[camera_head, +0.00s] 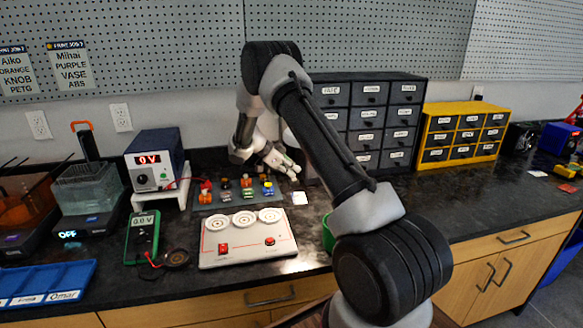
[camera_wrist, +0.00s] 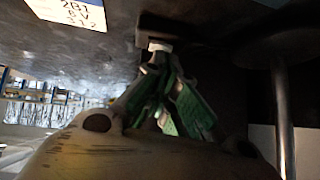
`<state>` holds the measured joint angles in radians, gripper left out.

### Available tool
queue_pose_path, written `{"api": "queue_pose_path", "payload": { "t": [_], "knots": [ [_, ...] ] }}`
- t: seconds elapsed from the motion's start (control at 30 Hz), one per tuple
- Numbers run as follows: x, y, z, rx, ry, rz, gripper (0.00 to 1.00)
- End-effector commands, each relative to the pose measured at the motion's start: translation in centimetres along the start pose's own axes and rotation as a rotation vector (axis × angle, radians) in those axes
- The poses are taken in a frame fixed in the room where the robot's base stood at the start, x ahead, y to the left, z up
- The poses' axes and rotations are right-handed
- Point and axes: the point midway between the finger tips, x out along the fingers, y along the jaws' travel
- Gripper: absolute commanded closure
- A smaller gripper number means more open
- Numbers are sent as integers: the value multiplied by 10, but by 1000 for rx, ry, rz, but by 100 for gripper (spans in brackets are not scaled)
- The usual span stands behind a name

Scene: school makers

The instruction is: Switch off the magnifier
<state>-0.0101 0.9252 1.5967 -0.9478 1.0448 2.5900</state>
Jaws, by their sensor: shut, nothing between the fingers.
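I cannot clearly make out a magnifier in the head view; my arm covers part of the bench's back. In the wrist view, a dark upright post (camera_wrist: 283,110) with a wide dark round part stands at the right; it may belong to the magnifier, but I cannot tell. My gripper (camera_head: 295,171) is low over the bench, left of the dark drawer cabinet. In the wrist view its green-padded fingers (camera_wrist: 160,75) are shut with nothing between them. Their tips are close to a small pale piece (camera_wrist: 159,45) on a dark block; contact is unclear.
A white card (camera_head: 299,198) lies just in front of my gripper. A tray of small coloured parts (camera_head: 215,203) is to its left, and a white panel (camera_head: 245,256) with red switches is in front. The dark drawer cabinet (camera_head: 370,110) stands close on the right.

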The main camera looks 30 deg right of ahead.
Motion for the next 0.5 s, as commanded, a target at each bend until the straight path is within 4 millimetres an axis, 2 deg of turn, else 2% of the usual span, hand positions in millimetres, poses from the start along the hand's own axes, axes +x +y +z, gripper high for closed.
{"api": "queue_pose_path", "payload": {
  "t": [0.5],
  "knots": [
    [5,-2,4,-45,1,46,100]
  ]
}}
